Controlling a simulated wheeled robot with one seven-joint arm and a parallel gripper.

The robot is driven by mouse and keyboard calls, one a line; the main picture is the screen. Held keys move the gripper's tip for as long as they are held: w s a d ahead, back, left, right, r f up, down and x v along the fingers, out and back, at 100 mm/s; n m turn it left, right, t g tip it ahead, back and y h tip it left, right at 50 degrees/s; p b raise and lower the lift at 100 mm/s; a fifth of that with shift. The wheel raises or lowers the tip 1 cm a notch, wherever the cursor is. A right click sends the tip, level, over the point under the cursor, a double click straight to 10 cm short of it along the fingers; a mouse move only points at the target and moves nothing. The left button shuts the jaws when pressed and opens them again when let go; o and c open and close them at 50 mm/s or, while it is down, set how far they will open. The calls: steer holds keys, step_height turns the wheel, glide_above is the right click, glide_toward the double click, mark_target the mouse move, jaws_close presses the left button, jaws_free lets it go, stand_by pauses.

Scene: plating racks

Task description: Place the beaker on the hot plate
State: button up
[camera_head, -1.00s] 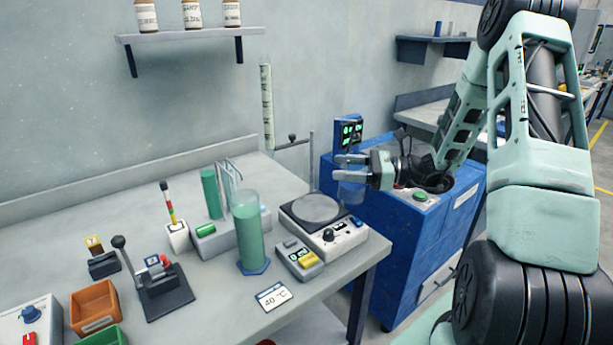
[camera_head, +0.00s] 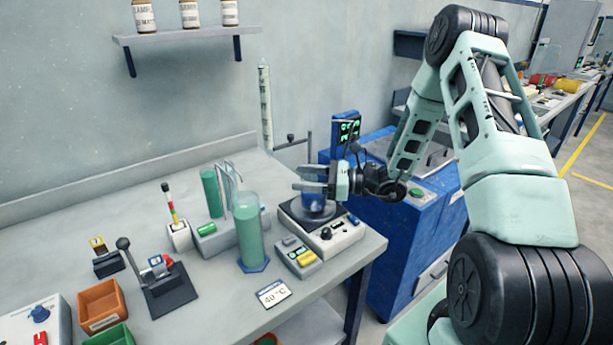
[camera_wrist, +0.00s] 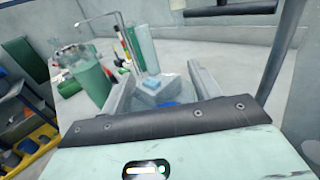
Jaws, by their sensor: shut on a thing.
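My gripper (camera_head: 313,187) is shut on the beaker (camera_head: 314,204), a small clear vessel with a blue tint. The beaker looks upright and is over the round dark top of the hot plate (camera_head: 340,238). I cannot tell whether its base touches the plate. The hot plate is a white box with a dark knob near the table's right front corner. In the wrist view my two fingers (camera_wrist: 165,88) point forward, with some blue low between them; the beaker itself is hard to make out there.
A tall green-filled cylinder (camera_head: 248,235) stands left of the hot plate. A small box with a yellow button (camera_head: 302,258) sits in front. A metal stand rod (camera_head: 309,155) rises behind. A blue cabinet (camera_head: 400,235) stands to the right. A 40 °C card (camera_head: 273,294) lies at the table's front.

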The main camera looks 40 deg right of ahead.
steer(key=shift+f, duration=0.2)
steer(key=o, duration=1.1)
steer(key=shift+r, duration=0.2)
steer(key=b+v, duration=0.3)
steer(key=v, duration=0.9)
steer(key=shift+s, duration=0.1)
